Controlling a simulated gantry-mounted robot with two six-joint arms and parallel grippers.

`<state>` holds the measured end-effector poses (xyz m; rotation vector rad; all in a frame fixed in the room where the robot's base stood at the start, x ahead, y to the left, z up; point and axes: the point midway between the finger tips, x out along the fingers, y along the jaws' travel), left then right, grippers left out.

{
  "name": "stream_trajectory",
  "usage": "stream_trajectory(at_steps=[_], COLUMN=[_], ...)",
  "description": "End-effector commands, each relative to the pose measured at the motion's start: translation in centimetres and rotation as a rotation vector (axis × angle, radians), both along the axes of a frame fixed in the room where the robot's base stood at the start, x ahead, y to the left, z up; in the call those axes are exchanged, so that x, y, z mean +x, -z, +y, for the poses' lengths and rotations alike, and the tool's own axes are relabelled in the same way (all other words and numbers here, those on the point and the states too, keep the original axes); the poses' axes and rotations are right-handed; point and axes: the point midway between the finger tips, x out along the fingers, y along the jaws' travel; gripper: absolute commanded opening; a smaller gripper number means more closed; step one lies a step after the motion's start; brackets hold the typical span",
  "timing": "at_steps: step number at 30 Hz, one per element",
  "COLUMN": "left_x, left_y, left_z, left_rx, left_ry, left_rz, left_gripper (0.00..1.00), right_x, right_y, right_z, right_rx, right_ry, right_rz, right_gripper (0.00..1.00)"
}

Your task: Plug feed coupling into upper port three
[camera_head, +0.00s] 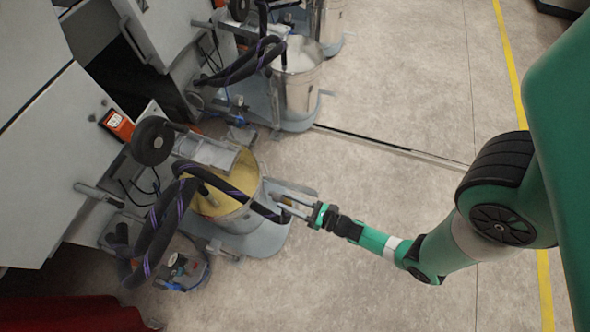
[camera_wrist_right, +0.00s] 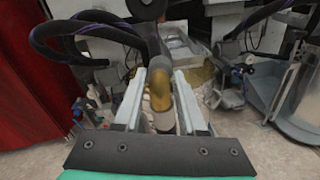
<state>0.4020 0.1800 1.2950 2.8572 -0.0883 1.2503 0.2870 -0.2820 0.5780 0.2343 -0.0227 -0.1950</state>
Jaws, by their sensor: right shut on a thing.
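My right gripper (camera_head: 287,206) reaches in from the right, beside the rim of the near bucket. A dark hose (camera_wrist_right: 148,45) runs up from the coupling; in the head view the black and purple hose (camera_head: 163,222) arches over the near bucket toward the gripper. The coupling itself is hidden or too small in the head view. I cannot make out upper port three. My left gripper is not in view.
The near metal bucket (camera_head: 243,219) holds yellow liquid and stands on a grey wheeled base. A second bucket (camera_head: 300,88) with pale liquid stands farther back. Grey machine cabinets (camera_head: 42,150) line the left. A red curtain (camera_head: 75,314) is at lower left. The floor at right is clear.

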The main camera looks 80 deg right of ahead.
Motion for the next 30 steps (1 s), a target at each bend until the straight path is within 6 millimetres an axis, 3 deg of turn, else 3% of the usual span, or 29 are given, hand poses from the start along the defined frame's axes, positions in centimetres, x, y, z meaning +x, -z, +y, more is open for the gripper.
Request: stream_trajectory(at_steps=[1, 6, 12, 18, 25, 30], left_x=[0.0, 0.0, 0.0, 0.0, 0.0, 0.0], left_y=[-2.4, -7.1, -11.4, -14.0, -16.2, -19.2], left_z=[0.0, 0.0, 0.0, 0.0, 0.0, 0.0], left_rx=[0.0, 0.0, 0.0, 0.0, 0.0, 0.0], left_ry=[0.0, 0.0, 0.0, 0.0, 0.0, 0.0], left_rz=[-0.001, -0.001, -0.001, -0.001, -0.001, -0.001], left_gripper=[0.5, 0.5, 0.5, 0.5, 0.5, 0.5], right_x=[1.0, 4.6, 7.4, 8.3, 8.6, 12.2], right_y=[-3.5, -12.5, -22.1, -28.5, -33.7, -36.7], right_z=[0.2, 1.5, 4.2, 6.6, 8.6, 7.8], right_rx=[-0.005, -0.003, -0.001, 0.0, 0.001, 0.014], right_ry=[-0.017, -0.065, -0.119, -0.162, -0.2, -0.175], right_rz=[-0.009, -0.011, -0.009, -0.006, -0.006, 0.001], right_gripper=[0.0, 0.0, 0.0, 0.0, 0.0, 0.0])
